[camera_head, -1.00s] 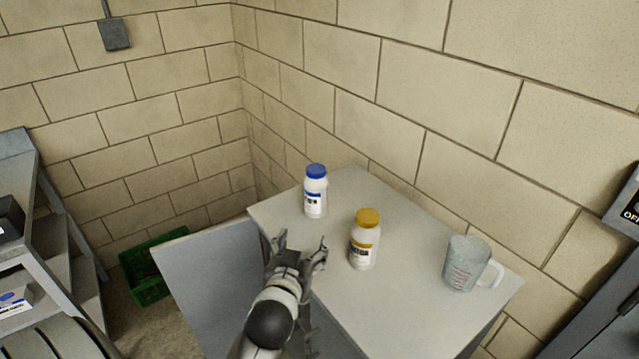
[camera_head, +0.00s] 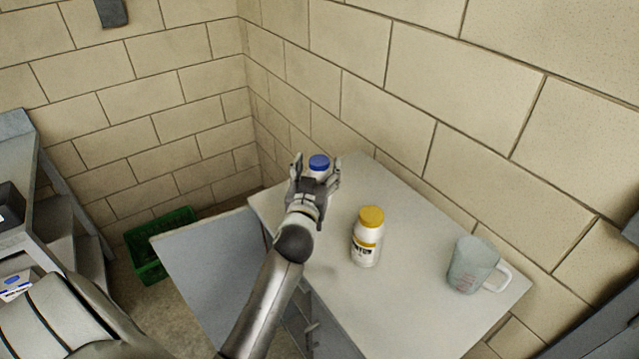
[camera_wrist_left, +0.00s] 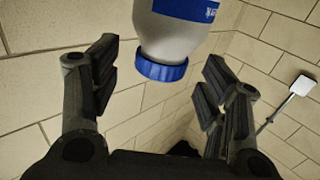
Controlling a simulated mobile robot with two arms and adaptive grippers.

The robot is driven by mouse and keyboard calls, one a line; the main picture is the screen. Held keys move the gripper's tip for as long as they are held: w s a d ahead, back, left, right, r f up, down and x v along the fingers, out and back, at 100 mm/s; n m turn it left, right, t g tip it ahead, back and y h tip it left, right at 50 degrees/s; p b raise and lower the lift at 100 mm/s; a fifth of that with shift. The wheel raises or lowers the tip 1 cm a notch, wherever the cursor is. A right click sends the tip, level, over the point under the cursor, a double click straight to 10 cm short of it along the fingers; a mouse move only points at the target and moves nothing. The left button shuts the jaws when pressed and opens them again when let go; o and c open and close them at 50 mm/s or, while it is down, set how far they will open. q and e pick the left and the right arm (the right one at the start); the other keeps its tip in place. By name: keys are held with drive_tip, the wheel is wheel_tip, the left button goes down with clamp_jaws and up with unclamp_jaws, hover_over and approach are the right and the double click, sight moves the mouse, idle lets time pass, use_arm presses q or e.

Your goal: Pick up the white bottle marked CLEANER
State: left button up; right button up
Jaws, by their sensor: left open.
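A white bottle with a blue cap (camera_head: 319,162) stands at the back of the grey table. My left gripper (camera_head: 316,174) is open, with its fingers on either side of this bottle and hiding most of its body. In the left wrist view the bottle (camera_wrist_left: 178,38) appears upside down, with its blue cap between the open fingers and a gap on each side. Part of a blue label shows, but its word is not readable. A second white bottle with a yellow cap (camera_head: 367,238) stands to the right; its label is too small to read. My right gripper is not in view.
A translucent measuring jug (camera_head: 474,266) stands at the table's right side. The grey table top (camera_head: 400,305) is clear between the items. Block walls (camera_head: 400,100) rise behind. A green crate (camera_head: 150,262) sits on the floor at left, near a grey shelf unit.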

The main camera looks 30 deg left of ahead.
sight(320, 160)
use_arm(q)
drive_tip(key=shift+x, duration=1.55)
drive_tip(key=shift+s, duration=0.1)
drive_tip(key=c, duration=1.4)
drive_tip(key=shift+c, duration=0.4)
drive_tip(key=shift+r, duration=0.2)
